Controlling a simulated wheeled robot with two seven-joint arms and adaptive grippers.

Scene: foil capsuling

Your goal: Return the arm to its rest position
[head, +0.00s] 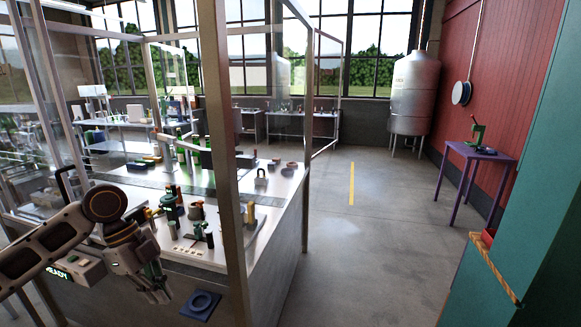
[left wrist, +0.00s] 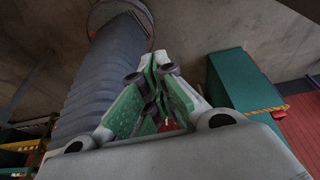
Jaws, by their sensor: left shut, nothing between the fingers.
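My left arm comes in from the left in the head view. Its gripper (head: 152,284) hangs pointing down in front of the near left side of the metal workbench (head: 275,225). In the left wrist view the two green-padded fingers of the left gripper (left wrist: 157,62) meet at their tips, shut with nothing between them. Beyond the fingers lie the floor, a ribbed grey column and a teal cabinet (left wrist: 238,80). My right gripper is in neither view.
The workbench carries bottles (head: 205,155) and small fixtures behind clear panels and metal posts (head: 222,120). A purple table (head: 478,152) and a steel tank (head: 414,88) stand at the right. The concrete floor between (head: 350,230) is clear.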

